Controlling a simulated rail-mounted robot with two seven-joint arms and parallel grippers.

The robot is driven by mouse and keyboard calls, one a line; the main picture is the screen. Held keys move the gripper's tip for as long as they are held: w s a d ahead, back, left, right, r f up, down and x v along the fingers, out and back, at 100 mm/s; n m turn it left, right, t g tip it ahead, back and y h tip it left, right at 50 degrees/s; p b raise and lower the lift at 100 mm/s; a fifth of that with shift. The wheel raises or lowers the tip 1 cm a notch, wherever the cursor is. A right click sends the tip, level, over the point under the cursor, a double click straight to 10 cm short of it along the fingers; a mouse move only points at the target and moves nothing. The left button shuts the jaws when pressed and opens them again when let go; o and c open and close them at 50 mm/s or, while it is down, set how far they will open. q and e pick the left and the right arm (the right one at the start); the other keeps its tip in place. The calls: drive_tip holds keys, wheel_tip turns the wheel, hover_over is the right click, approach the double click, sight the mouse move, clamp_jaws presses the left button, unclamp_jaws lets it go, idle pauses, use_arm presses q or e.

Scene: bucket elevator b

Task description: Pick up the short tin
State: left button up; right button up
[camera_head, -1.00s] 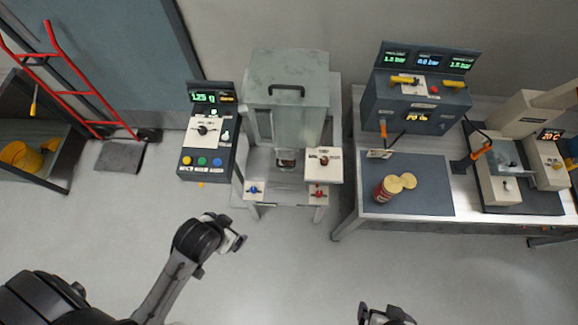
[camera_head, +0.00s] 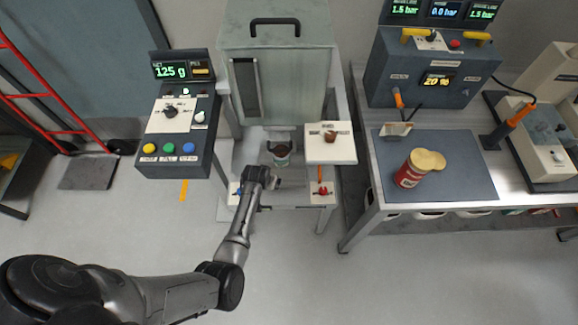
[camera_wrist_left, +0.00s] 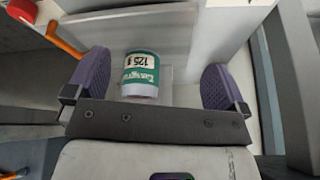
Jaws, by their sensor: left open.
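The short tin (camera_head: 282,156) stands in the open bay under the grey hopper housing. It shows dark contents at its top in the head view. In the left wrist view the short tin (camera_wrist_left: 141,74) has a teal label reading 125 g. My left gripper (camera_head: 268,180) is just in front of the tin. In the left wrist view my left gripper (camera_wrist_left: 156,82) is open, with one purple finger pad on each side of the tin and gaps between. My right gripper is not in view.
The grey hopper housing (camera_head: 277,65) rises behind the tin. A white switch panel (camera_head: 330,143) juts out at right, and a control console (camera_head: 180,115) stands at left.

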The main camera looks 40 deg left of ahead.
sight(281, 156)
use_arm(q)
drive_tip(key=w+f+b, duration=0.1)
drive_tip(key=w+b, duration=0.1)
drive_tip(key=w+f+b, duration=0.1)
drive_tip(key=w+b, duration=0.1)
drive_tip(key=w+f+b, duration=0.1)
drive_tip(key=w+b, duration=0.1)
drive_tip(key=shift+w+a, duration=0.15)
drive_tip(key=shift+w, duration=0.1)
drive_tip(key=shift+w+a+r+b, duration=0.15)
drive_tip(key=shift+w+a+b, duration=0.05)
drive_tip(key=shift+w+b, duration=0.3)
drive_tip(key=shift+w+a+r+b, duration=0.15)
drive_tip(key=shift+w+a+b, duration=0.05)
drive_tip(key=shift+w+b, duration=0.25)
drive_tip(key=w+b, duration=0.1)
drive_tip(key=b, duration=0.1)
drive_tip(key=w+a+b, duration=0.1)
drive_tip(key=w+b, duration=0.2)
drive_tip(key=b, duration=0.1)
drive_tip(key=shift+w+a+f, duration=0.25)
drive_tip(key=shift+a, duration=0.1)
drive_tip(key=shift+w+f+b, duration=0.15)
drive_tip(key=shift+f+b, duration=0.2)
drive_tip(key=shift+b, duration=0.65)
drive_tip(key=shift+w+r, duration=0.1)
drive_tip(key=c, duration=0.9)
